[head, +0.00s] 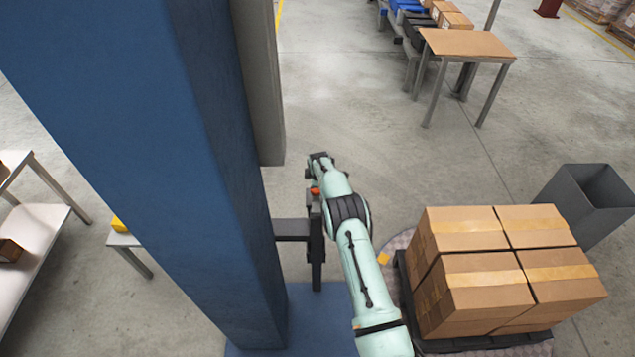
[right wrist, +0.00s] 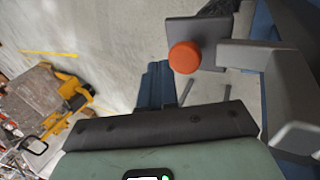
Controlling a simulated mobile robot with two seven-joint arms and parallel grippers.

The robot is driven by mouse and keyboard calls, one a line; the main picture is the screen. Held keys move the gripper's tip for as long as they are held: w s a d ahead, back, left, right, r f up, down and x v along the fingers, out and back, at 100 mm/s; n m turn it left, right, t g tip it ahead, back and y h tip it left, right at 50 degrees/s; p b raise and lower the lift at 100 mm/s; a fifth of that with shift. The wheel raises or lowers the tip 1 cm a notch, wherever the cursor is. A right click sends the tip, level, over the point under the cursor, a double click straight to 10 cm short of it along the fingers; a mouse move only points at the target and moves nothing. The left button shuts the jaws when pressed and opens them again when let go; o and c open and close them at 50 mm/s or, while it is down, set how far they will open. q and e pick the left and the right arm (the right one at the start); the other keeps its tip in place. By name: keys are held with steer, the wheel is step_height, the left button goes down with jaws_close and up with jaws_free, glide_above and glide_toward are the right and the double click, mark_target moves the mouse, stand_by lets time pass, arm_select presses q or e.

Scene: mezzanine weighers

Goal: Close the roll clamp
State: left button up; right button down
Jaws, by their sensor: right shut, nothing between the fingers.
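A dark bracket (head: 316,255) stands out from the side of a blue column (head: 215,190), with an orange knob (head: 315,191) at its upper end. This looks like the roll clamp. In the right wrist view the round orange knob (right wrist: 184,57) sits on a grey plate (right wrist: 205,32), beside a thick grey arm (right wrist: 245,55). My right gripper (head: 318,157) is shut and empty, just beyond the knob in the head view. Its fingers (right wrist: 155,84) show in the right wrist view below and left of the knob, apart from it in the picture. My left gripper is out of view.
Stacked cartons (head: 500,265) stand right of my right arm, with a grey bin (head: 590,200) behind them. A wooden-topped table (head: 467,43) is at the back right. A white bench (head: 40,235) is at the left. The floor beyond the gripper is clear.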

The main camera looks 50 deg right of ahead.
steer(key=shift+a+f+b, duration=0.1)
steer(key=shift+f+b, duration=0.45)
steer(key=shift+f, duration=0.5)
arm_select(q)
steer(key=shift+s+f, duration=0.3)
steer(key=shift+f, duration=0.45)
arm_select(e)
steer(key=shift+s, duration=0.1)
steer(key=shift+a+f, duration=0.1)
steer(key=shift+f, duration=0.05)
steer(key=r, duration=0.1)
steer(key=r+p, duration=0.1)
steer(key=r, duration=0.2)
steer(key=shift+w+r, duration=0.25)
steer(key=shift+r, duration=0.15)
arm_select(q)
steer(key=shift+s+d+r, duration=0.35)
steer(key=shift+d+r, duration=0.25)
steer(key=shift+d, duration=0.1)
arm_select(e)
step_height(320, 180, up, 10)
steer(key=shift+s+d+f, duration=0.15)
steer(key=shift+s+d, duration=0.15)
